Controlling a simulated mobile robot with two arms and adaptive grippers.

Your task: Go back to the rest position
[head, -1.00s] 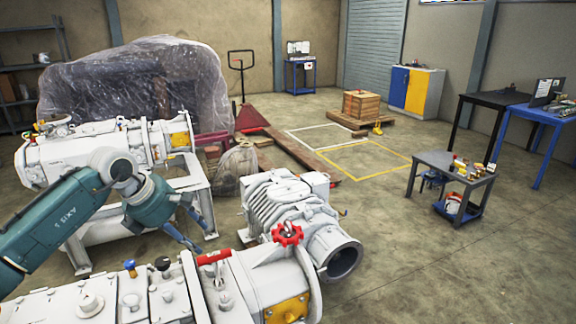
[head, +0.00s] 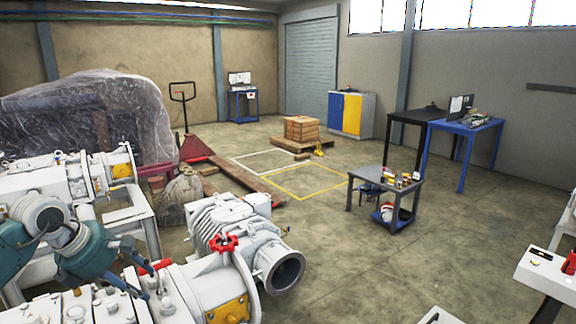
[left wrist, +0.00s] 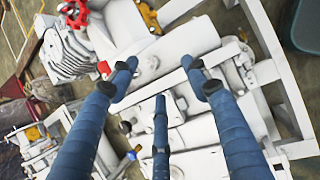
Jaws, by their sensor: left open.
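My left gripper (head: 143,282) has blue-grey fingers and hangs over the white pump machine (head: 199,290) at the lower left of the head view. In the left wrist view the gripper (left wrist: 160,78) shows three fingers spread apart with nothing between them. White machine parts lie beyond the fingertips, and I cannot tell the exact gap. A red handwheel (head: 223,243) sits on the machine to the gripper's right; it also shows at the top of the left wrist view (left wrist: 74,13). A red handle (head: 155,267) lies beside the fingers. My right gripper is not in view.
A second white machine (head: 70,178) stands behind my left arm. A ribbed pump body (head: 222,222) is right of it. A small grey table (head: 366,174) with small items stands mid-right. White equipment (head: 545,268) edges in at the right.

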